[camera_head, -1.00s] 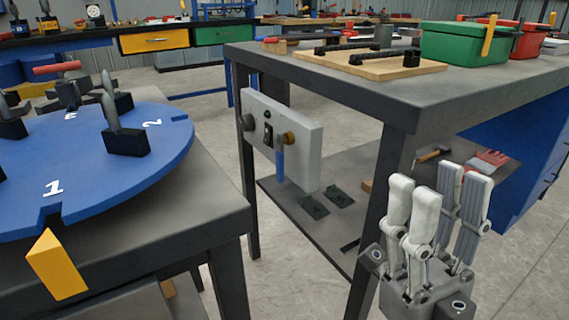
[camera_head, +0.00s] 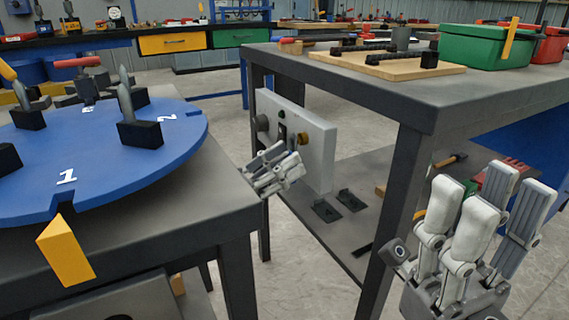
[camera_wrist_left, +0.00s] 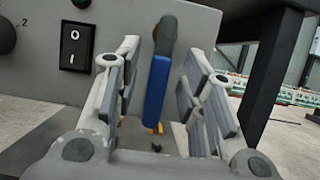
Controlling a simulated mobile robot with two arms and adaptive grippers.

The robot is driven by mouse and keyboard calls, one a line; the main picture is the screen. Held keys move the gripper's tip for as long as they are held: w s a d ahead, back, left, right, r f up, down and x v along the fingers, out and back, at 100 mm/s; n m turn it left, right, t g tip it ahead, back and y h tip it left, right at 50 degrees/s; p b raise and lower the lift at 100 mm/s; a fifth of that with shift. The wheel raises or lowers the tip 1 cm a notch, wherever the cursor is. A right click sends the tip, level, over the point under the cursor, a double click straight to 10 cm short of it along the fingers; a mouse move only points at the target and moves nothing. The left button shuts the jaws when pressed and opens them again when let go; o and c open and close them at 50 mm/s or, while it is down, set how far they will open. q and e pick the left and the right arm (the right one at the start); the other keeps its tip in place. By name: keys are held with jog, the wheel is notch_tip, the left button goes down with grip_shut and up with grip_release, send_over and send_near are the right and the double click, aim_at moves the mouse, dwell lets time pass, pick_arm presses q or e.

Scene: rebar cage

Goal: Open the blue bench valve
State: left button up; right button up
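The blue valve handle (camera_wrist_left: 157,90) hangs down from a dark pivot on the grey panel (camera_wrist_left: 212,25). In the left wrist view it stands between the finger pairs of my left gripper (camera_wrist_left: 162,65), which is open, with gaps visible on both sides. In the head view my left gripper (camera_head: 275,172) is in front of the panel (camera_head: 318,155) under the bench and hides most of the handle. The brass valve fitting (camera_head: 303,138) shows just above the fingers. My right gripper (camera_head: 484,200) is open and empty at the lower right, fingers pointing up.
A black rocker switch (camera_wrist_left: 75,47) and a dark knob (camera_wrist_left: 7,35) sit on the panel left of the handle. The bench top (camera_head: 345,75) overhangs the panel. A blue turntable (camera_head: 90,190) on another table stands close at the left. Bench legs (camera_head: 400,200) flank the lower shelf.

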pick_arm(q)
jog(key=shift+w+d+r, duration=0.1)
jog(key=shift+d, duration=0.05)
grip_shut()
dwell(0.4)
